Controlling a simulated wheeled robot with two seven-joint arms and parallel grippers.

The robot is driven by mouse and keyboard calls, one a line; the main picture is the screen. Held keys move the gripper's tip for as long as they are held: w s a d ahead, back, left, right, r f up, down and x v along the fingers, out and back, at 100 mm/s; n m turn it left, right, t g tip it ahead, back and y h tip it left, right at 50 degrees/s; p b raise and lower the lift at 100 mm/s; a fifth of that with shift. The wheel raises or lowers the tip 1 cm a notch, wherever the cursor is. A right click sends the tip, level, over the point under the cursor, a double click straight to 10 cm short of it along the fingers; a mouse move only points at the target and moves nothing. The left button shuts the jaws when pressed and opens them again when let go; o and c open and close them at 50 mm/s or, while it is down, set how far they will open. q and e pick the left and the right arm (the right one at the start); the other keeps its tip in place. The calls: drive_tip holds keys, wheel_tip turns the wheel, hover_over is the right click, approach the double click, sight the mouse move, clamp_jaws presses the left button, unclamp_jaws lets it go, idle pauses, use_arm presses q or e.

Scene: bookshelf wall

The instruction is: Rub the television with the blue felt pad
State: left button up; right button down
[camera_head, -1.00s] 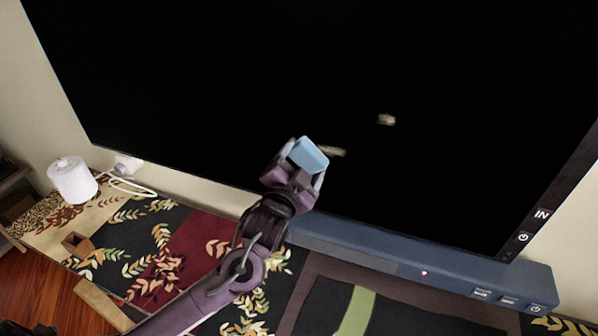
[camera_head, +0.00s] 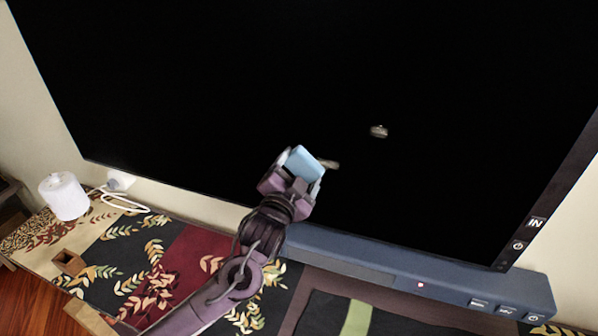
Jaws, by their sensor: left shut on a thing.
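The television (camera_head: 230,70) is a large black screen that fills most of the view, slightly tilted in the picture. Two small pale-brown smudges show on it: one right of centre (camera_head: 379,131) and one just right of my gripper (camera_head: 329,164). My left gripper (camera_head: 300,166) is shut on the light blue felt pad (camera_head: 304,163), in front of the screen's lower part. I cannot tell whether the pad touches the screen. My right gripper is not in view.
A blue soundbar (camera_head: 380,268) with a red light runs below the screen. A white cylindrical device (camera_head: 65,196) with a cable stands at the left on a leaf-patterned surface (camera_head: 130,245). A small brown wooden block (camera_head: 69,262) lies near it.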

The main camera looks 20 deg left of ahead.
use_arm(q)
drive_tip(key=shift+w, duration=0.4)
drive_tip(key=shift+w, duration=0.65)
drive_tip(key=shift+d, duration=0.15)
